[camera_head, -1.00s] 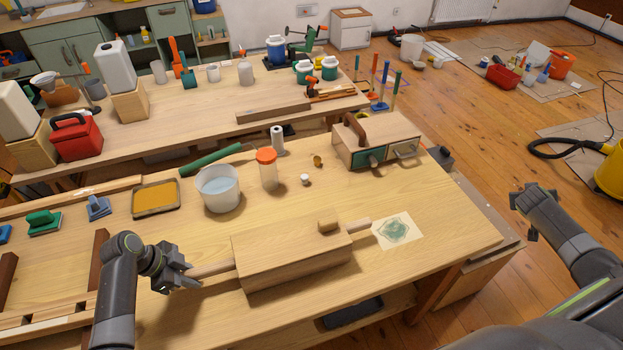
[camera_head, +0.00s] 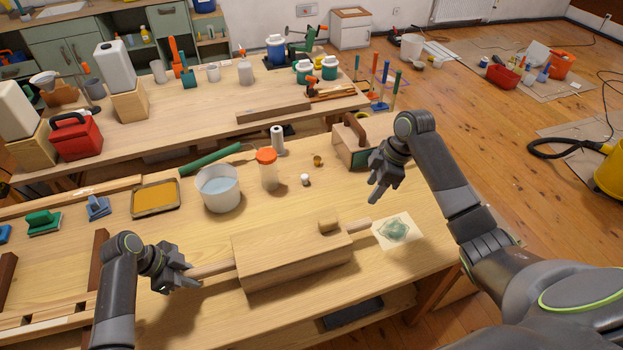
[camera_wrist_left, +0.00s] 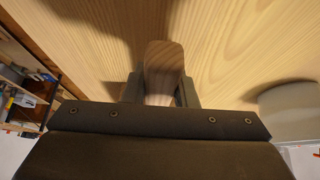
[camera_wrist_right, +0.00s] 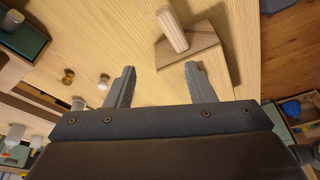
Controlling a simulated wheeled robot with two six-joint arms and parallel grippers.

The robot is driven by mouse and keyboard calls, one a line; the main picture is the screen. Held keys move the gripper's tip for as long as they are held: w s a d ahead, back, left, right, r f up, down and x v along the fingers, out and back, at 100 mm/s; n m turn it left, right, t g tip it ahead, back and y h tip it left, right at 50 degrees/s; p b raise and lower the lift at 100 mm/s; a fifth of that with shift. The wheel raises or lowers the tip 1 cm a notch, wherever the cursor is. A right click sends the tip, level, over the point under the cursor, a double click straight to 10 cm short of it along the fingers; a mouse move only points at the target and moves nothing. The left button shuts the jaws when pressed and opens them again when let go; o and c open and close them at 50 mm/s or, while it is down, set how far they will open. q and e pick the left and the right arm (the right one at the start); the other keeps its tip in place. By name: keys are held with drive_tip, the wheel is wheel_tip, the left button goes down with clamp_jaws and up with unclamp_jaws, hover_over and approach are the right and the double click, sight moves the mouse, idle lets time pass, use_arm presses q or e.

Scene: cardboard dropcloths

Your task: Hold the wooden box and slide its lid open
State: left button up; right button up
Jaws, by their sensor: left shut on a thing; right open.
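A wooden handle juts from each end. My left gripper (camera_head: 190,276) is shut on the left handle (camera_head: 212,268); the left wrist view shows this handle (camera_wrist_left: 163,65) between the fingers. My right gripper (camera_head: 376,188) is open and empty, above and behind the box's right end. The right wrist view shows the right handle (camera_wrist_right: 172,30) and box end (camera_wrist_right: 208,52) beyond its open fingers (camera_wrist_right: 160,67); my gripper hides the rest.
A stencilled paper (camera_head: 397,231) lies right of the box. Behind the box stand a white bucket (camera_head: 219,190), an orange-lidded jar (camera_head: 267,172) and a white knob (camera_head: 305,180). The bench in front is clear.

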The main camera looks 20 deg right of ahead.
sight(334, 219)
drive_tip(key=s+a+r+n+g+y, duration=0.1)
drive_tip(key=a+r+n, duration=0.3)
drive_tip(key=a+n, duration=0.15)
drive_tip(key=x, duration=0.8)
drive_tip(key=a+x, duration=0.1)
drive_tip(key=x, duration=0.3)
drive_tip(key=shift+s+r, duration=0.2)
drive_tip(key=shift+s, duration=0.05)
clamp_jaws()
drive_tip(key=shift+d, duration=2.7)
